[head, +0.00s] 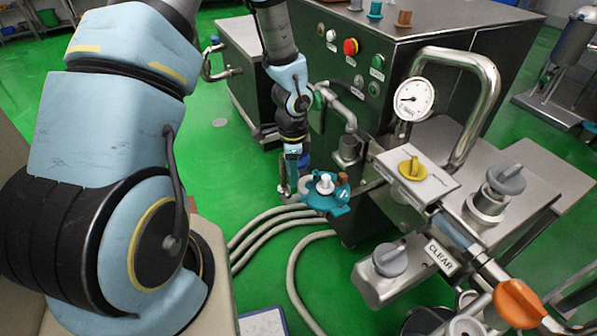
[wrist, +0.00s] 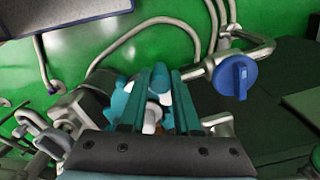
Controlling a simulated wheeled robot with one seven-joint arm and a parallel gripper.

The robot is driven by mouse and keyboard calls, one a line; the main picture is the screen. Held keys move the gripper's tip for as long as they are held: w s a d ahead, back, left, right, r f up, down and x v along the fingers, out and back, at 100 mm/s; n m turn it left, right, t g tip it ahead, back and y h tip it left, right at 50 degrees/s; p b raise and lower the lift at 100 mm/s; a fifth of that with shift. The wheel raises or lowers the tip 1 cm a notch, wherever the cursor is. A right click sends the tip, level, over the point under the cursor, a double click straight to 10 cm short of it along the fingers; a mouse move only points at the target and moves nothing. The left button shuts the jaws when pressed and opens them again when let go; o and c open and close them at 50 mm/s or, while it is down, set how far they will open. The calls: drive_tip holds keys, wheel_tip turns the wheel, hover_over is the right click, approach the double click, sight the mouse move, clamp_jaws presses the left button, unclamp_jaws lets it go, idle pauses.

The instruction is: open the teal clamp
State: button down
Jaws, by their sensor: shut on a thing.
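The teal clamp (head: 328,204) sits on a pipe fitting left of the steel machine, with a white part and a brown part on its top. In the wrist view the clamp's teal body (wrist: 118,100) is partly hidden behind my fingers, and a white part shows between them. My gripper (head: 306,186) is at the clamp's left side in the head view. The exact part gripped is hidden.
A blue knob (wrist: 235,77) stands close right of my fingers in the wrist view. The steel machine (head: 400,80) has a pressure gauge (head: 409,99) and a yellow handle (head: 411,168). Grey hoses (head: 262,228) run below the clamp. Green floor is open behind my arm.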

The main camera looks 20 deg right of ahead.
drive_tip(key=shift+w+d+m+p, duration=0.1)
drive_tip(key=shift+w+m+p, duration=0.7)
drive_tip(key=shift+m, duration=0.5)
drive_tip(key=shift+w+d+m+p, duration=0.1)
drive_tip(key=shift+w+m+p, duration=0.65)
drive_tip(key=shift+m, duration=0.55)
drive_tip(key=shift+w+d+m+p, duration=0.1)
drive_tip(key=shift+w+m+p, duration=0.7)
drive_tip(key=shift+m, duration=0.5)
drive_tip(key=c, duration=0.6)
unclamp_jaws()
wheel_tip(320, 180, up, 11)
drive_tip(key=shift+f+b, duration=0.1)
drive_tip(key=shift+b, duration=0.35)
